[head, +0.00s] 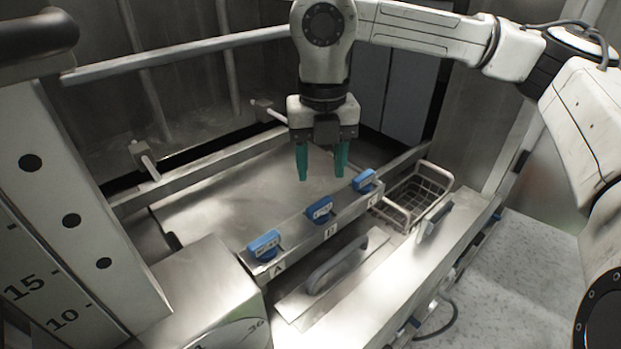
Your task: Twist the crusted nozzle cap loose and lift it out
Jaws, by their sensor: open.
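Three blue nozzle caps sit along a metal rail, above the letters A, B and C. Cap A (264,244) is at the near left, cap B (319,210) is in the middle, and cap C (365,181) is at the far right. Pale marks show on the caps, but I cannot tell which one is crusted. My gripper (322,177) points down with its two green fingers apart and nothing between them. It appears above the rail, near caps B and C, and touches no cap that I can see.
A wire basket (413,196) stands to the right of cap C. A plate with a curved handle (335,265) lies in front of the rail. A wide flat metal panel (235,190) is behind the rail. A tube rail (180,53) crosses at the upper left.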

